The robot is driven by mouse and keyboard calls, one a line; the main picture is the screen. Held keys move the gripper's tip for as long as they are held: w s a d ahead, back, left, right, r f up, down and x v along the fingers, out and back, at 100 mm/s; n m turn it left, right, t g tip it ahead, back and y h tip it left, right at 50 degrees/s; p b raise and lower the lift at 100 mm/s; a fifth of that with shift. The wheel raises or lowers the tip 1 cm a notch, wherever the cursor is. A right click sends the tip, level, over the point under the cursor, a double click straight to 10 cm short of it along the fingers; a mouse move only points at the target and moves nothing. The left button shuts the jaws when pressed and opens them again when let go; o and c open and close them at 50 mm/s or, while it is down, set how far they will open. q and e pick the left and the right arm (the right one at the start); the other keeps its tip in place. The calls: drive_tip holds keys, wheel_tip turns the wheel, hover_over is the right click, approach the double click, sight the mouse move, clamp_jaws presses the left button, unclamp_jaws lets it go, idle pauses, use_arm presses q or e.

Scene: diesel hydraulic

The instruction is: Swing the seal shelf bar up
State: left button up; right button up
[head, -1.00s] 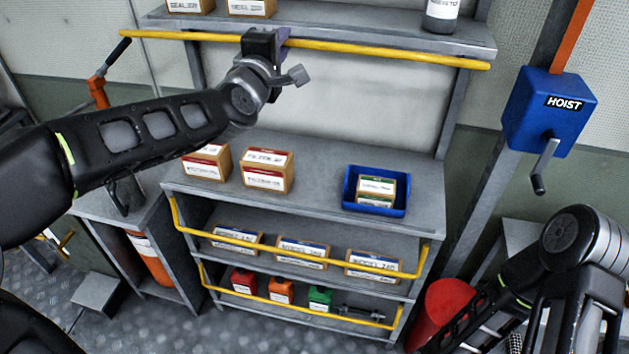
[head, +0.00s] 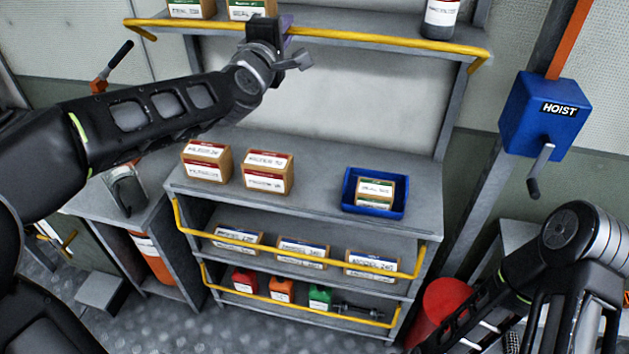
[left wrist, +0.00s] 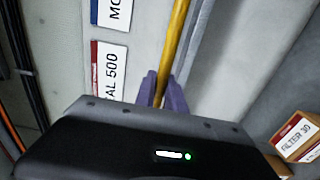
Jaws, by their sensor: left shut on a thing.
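The seal shelf bar (head: 385,41) is the long yellow rail along the front of the top shelf. Its bent right end arm runs down toward the shelf post, and its left end arm also shows. My left gripper (head: 285,33) is shut on the bar left of its middle. In the left wrist view its purple fingers (left wrist: 163,92) lie on both sides of the yellow bar (left wrist: 175,45). Part of the grip is hidden behind the gripper body. My right arm shows at the lower right, but its fingertips are not visible.
The top shelf (head: 365,38) holds seal boxes (head: 250,9) and a dark bottle (head: 441,17). Below are filter boxes (head: 267,172) and a blue bin (head: 348,190) on the worktop. A blue hoist box (head: 541,115) stands at the right. The space before the back panel is clear.

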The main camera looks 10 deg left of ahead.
use_arm(q)
drive_tip(key=shift+r, duration=0.3)
drive_tip(key=shift+w+d+r+p, duration=0.1)
drive_tip(key=shift+w+r+p, duration=0.2)
drive_tip(key=shift+w+r, duration=0.4)
drive_tip(key=shift+w+r+p, duration=0.25)
drive_tip(key=shift+w+r, duration=0.2)
drive_tip(key=shift+w, duration=0.45)
drive_tip(key=shift+w, duration=0.15)
drive_tip(key=shift+w+d+r, duration=0.1)
drive_tip(key=shift+w+r, duration=0.2)
drive_tip(key=shift+w, duration=0.6)
drive_tip(key=shift+w+r, duration=0.25)
drive_tip(key=shift+w, duration=0.6)
drive_tip(key=shift+w, duration=0.1)
